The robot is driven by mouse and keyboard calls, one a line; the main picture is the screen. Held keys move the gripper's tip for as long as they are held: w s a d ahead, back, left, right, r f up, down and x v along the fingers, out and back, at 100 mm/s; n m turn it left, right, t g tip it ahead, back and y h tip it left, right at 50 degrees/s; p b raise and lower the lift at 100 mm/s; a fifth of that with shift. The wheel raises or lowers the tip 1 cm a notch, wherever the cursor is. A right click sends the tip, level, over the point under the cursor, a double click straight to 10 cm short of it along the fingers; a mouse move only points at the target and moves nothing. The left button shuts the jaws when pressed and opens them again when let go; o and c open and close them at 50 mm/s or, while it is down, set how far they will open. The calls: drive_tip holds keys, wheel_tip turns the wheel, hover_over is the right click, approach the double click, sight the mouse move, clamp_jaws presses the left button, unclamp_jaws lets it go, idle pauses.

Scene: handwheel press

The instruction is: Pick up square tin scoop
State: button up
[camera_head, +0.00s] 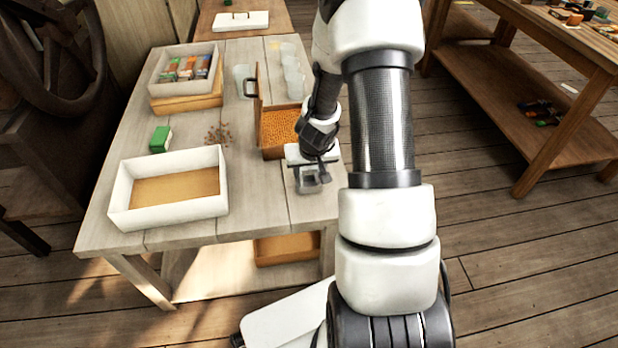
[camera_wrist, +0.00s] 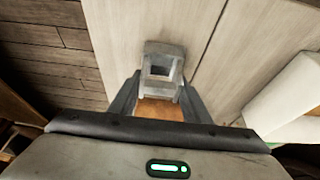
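The square tin scoop (camera_head: 309,184) is grey metal with a square opening, near the right front edge of the wooden table. In the wrist view the scoop (camera_wrist: 163,66) shows ahead of and between my fingertips. My gripper (camera_head: 313,174) is low over it, pointing down. In the wrist view my gripper (camera_wrist: 160,86) is open, with one finger on each side. An orange-brown piece (camera_wrist: 158,110) lies between the fingers; I cannot tell whether it is part of the scoop. Whether the fingers touch the scoop is unclear.
A wooden box of orange grains (camera_head: 277,128) stands just behind my gripper. A white tray (camera_head: 130,194) is at the front left, with a green box (camera_head: 160,139) behind it. A bin of packets (camera_head: 157,75) and clear cups (camera_head: 291,70) stand farther back.

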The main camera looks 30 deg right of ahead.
drive_tip(key=shift+r+p, duration=2.4)
drive_tip(key=shift+r, duration=2.6)
